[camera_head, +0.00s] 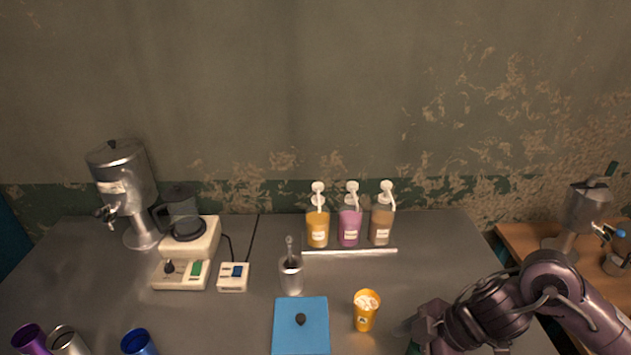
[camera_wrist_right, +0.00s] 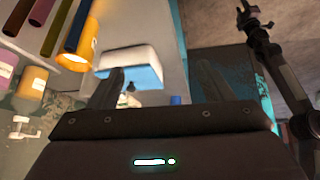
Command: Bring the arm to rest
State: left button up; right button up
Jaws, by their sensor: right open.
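My right arm (camera_head: 490,312) comes in from the right in the head view and bends down over the table's front right part. Its gripper is hard to make out there, at the bottom edge. In the right wrist view the right gripper (camera_wrist_right: 160,85) has its two fingers spread apart, with nothing held between them. An orange cup (camera_head: 366,316) with pale contents stands upright on the grey table (camera_head: 440,245), left of my right arm and apart from it. My left gripper is out of view.
A blue mat (camera_head: 301,338) with a small dark object lies left of the cup. Pump bottles (camera_head: 349,229) stand at the back. A blender base (camera_head: 187,255) and a metal dispenser (camera_head: 125,185) are at left. Several cups (camera_head: 139,342) line the front left.

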jog(key=w+a+r+m+t, duration=0.2)
jog(key=w+a+m+t, duration=0.3)
jog(key=a+t, duration=0.25)
jog(key=s+d+f+m+g+h, duration=0.65)
jog(key=s+d+m, duration=0.4)
jog(key=s, duration=0.25)
notch_tip(320, 180, down, 33)
jog(key=s+n, duration=0.1)
jog(key=s, duration=0.1)
jog(key=s+d+f, duration=0.2)
jog(key=s+f, duration=0.6)
jog(key=s, duration=0.1)
jog(key=s+d+f+g+b, duration=0.1)
jog(key=s+d+f, duration=0.1)
jog(key=s+f, duration=0.6)
jog(key=shift+s+f+g, duration=0.3)
jog(key=shift+s+f, duration=0.1)
jog(key=shift+s, duration=0.6)
